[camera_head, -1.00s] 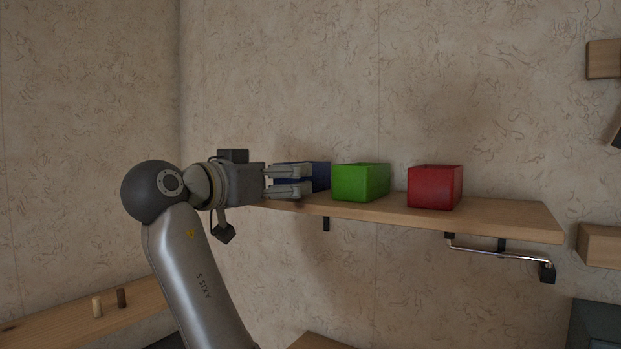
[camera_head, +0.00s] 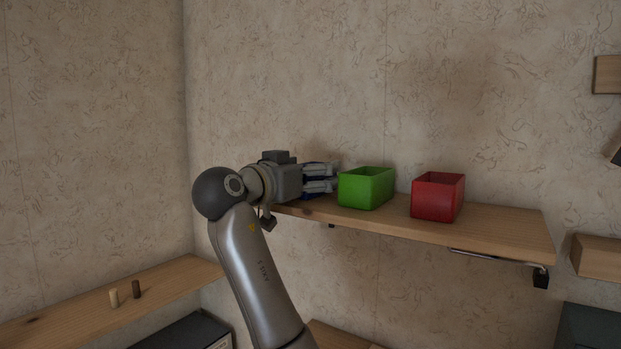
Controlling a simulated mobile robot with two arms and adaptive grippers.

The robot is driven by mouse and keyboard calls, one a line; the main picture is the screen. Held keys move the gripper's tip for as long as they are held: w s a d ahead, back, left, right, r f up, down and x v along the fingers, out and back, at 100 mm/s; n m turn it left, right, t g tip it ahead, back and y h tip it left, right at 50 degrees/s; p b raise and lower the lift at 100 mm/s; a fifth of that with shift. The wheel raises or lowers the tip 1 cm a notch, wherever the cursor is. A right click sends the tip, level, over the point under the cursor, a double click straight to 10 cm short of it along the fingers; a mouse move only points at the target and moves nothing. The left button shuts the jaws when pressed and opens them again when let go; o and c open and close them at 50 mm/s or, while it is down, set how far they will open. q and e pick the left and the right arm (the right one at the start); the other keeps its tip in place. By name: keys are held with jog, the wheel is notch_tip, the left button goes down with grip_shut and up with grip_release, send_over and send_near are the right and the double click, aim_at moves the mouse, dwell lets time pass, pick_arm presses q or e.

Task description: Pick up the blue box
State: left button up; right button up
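The blue box (camera_head: 313,195) stands on the wooden wall shelf (camera_head: 480,226), at the left of the green box. Most of it is hidden behind my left gripper (camera_head: 337,177); only small dark blue parts show around the fingers. The two fingers point right and are spread apart, one above the other, in front of the box. I cannot tell whether they touch it. My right gripper is not in view.
A green open box (camera_head: 364,189) stands just right of my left fingertips, and a red open box (camera_head: 437,197) further right. A lower shelf (camera_head: 120,300) at left holds two small pegs. A metal bar hangs under the upper shelf.

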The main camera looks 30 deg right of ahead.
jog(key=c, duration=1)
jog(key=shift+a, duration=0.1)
